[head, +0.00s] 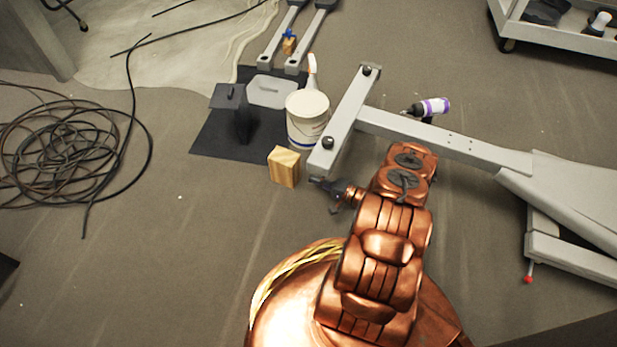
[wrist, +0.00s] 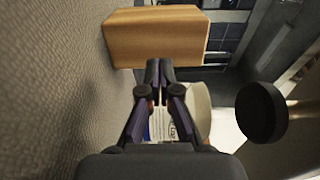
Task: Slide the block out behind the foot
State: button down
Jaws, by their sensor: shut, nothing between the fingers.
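The wooden block (head: 284,167) stands on the floor just left of the near end of the grey crossbar foot (head: 345,120). In the wrist view the block (wrist: 157,38) is at the top, beyond my fingertips. My gripper (head: 326,186) is low near the foot's near end, to the right of the block and apart from it. In the wrist view my gripper (wrist: 160,68) has its fingers together with nothing between them. A round black foot pad (wrist: 262,112) shows to the right of the fingers. The fingertips look close to the block; whether they touch it is unclear.
A white bucket (head: 307,115) stands behind the block, by a dark mat (head: 210,140) with tools. A purple-and-white bottle (head: 432,106) lies beyond the frame beam (head: 440,138). Coiled black cable (head: 70,140) lies at left. Floor left and in front of the block is clear.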

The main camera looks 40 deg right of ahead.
jog(key=v, duration=0.8)
jog(key=shift+s+d, duration=0.15)
jog(key=shift+s, duration=0.15)
jog(key=shift+s, duration=0.1)
